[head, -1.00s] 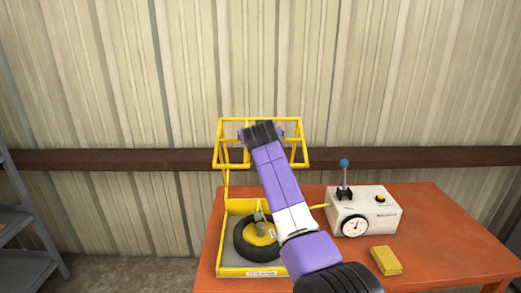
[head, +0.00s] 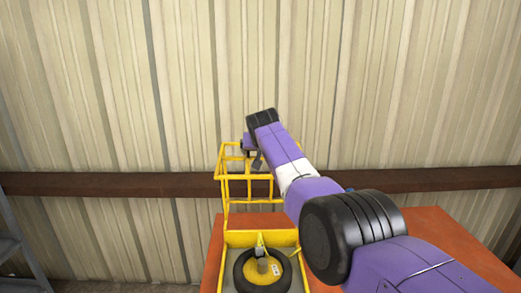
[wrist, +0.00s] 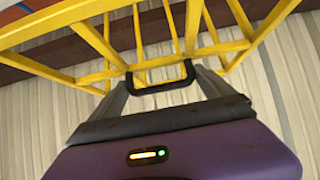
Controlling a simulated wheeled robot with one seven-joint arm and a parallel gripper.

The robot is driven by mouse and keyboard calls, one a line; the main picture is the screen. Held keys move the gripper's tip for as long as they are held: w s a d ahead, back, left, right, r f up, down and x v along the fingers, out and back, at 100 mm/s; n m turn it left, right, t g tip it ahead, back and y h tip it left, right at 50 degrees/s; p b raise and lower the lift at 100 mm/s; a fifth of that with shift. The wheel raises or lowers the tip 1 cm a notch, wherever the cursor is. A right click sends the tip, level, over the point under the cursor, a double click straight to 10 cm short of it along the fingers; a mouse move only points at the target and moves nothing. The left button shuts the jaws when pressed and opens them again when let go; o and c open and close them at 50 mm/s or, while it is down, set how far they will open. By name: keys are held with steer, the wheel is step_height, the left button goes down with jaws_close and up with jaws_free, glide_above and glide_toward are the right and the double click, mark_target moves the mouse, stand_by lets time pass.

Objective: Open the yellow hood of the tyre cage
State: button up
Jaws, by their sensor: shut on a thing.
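The yellow hood (head: 224,177) of the tyre cage is a frame of yellow bars, standing raised above the back of its yellow base (head: 240,238). My arm covers its right part in the head view. A black tyre with a yellow hub (head: 262,270) lies flat in the open base. In the wrist view, the hood (wrist: 240,46) crosses the top, and its black handle (wrist: 160,88) lies between the fingertips of my gripper (wrist: 160,77). My gripper is shut on this handle.
The cage stands on the left of an orange-red table (head: 470,245). A brown wall rail (head: 100,184) and corrugated wall are close behind the hood. Grey shelving (head: 12,245) stands at the left edge.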

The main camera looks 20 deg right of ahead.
steer(key=shift+w+d+r, duration=0.1)
steer(key=shift+w+r, duration=0.2)
steer(key=shift+r, duration=0.15)
steer(key=o, duration=1.7)
steer(key=shift+w, duration=0.1)
steer(key=shift+o, duration=0.3)
steer(key=shift+f, duration=0.2)
steer(key=shift+b+v, duration=0.55)
steer(key=shift+v, duration=0.5)
steer(key=shift+b+v, duration=0.8)
steer(key=shift+v, duration=2.05)
steer(key=shift+w+d+r, duration=0.1)
